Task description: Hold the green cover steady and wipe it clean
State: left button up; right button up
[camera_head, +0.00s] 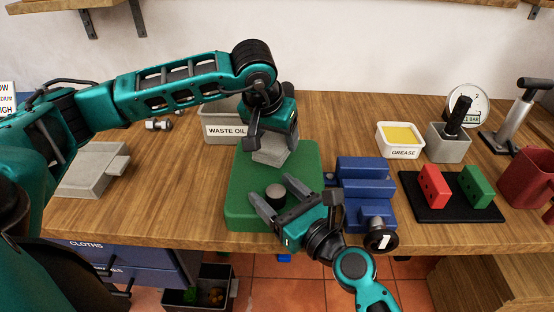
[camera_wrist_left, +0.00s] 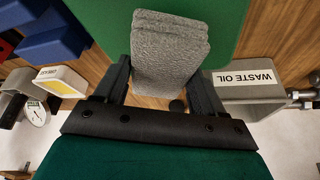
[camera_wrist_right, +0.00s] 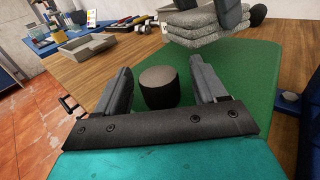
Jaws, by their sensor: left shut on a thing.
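The green cover (camera_head: 247,180) lies flat on the wooden bench, with a dark knob (camera_head: 275,196) standing up near its front. My left gripper (camera_head: 273,138) is shut on a folded grey cloth (camera_head: 271,154) at the cover's far end. The cloth (camera_wrist_left: 170,47) fills the space between its fingers in the left wrist view. My right gripper (camera_head: 272,189) is open around the knob. In the right wrist view the knob (camera_wrist_right: 158,88) sits between the fingers with a gap on both sides.
A waste oil bin (camera_head: 223,124) stands behind the cover. A blue vise-like block (camera_head: 362,190) is close at the right. Further right are a grease tub (camera_head: 401,139) and a black tray (camera_head: 441,207) with red and green blocks. A grey tray (camera_head: 85,178) lies left, with clear bench between.

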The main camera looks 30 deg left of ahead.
jog(key=shift+r, duration=0.1)
jog(key=shift+d, duration=0.15)
jog(key=v, duration=1.1)
jog(key=shift+s+d, duration=0.15)
jog(key=shift+d, duration=0.2)
jog(key=shift+s, duration=0.15)
